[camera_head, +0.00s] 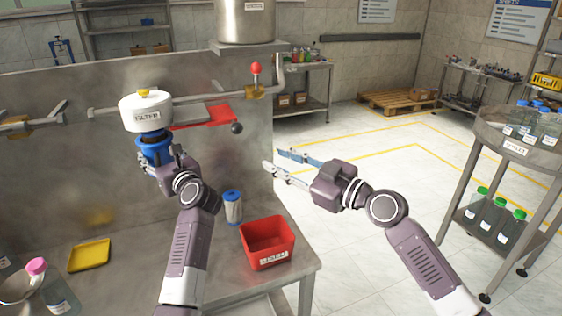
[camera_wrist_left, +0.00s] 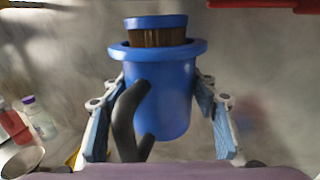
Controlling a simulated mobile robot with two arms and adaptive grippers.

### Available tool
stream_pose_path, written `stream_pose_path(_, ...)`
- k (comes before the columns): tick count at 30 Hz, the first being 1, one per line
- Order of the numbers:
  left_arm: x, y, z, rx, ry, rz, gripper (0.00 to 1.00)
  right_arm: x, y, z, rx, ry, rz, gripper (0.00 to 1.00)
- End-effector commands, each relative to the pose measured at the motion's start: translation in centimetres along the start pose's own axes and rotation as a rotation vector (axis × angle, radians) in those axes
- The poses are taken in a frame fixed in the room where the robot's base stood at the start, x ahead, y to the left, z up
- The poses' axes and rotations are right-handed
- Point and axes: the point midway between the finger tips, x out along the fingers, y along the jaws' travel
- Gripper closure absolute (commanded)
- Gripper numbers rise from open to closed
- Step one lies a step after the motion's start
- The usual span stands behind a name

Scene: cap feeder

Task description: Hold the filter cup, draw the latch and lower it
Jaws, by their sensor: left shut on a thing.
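The white filter head (camera_head: 146,112) with a yellow top is mounted on the metal panel. The blue filter cup (camera_head: 152,150) is just below it; whether they touch is hard to tell. My left gripper (camera_head: 160,168) is shut on the cup. In the left wrist view its fingers (camera_wrist_left: 160,118) flank the cup (camera_wrist_left: 170,85), which looks upright. A brown cartridge with a blue cap (camera_wrist_left: 157,30) rises from its rim, and a black handle (camera_wrist_left: 127,115) faces me. A red plate (camera_head: 212,117) with a black knob (camera_head: 237,128) is beside the head. My right gripper (camera_head: 271,159) is open and empty.
On the bench, a blue-and-white cartridge (camera_head: 233,208) stands by a red bin (camera_head: 267,243). A yellow tray (camera_head: 89,255) and bottles (camera_head: 58,290) are at the left. A red-knobbed lever (camera_head: 256,70) is on the panel. Floor beyond my right gripper is clear.

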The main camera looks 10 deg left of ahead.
Motion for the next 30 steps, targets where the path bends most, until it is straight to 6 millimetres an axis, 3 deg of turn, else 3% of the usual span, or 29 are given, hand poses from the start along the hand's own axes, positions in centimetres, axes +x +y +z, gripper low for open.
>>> stream_pose_path(8, -0.3, 0.0, 0.2, -0.001, -0.003, -0.001, 0.75, 0.0, 0.1, -0.2, 0.000, 0.000, 0.000, 0.71)
stream_pose_path(30, -5.9, 1.9, -0.4, 0.000, -0.002, -0.001, 0.75, 0.0, 0.6, -1.7, 0.000, 0.000, 0.000, 0.71)
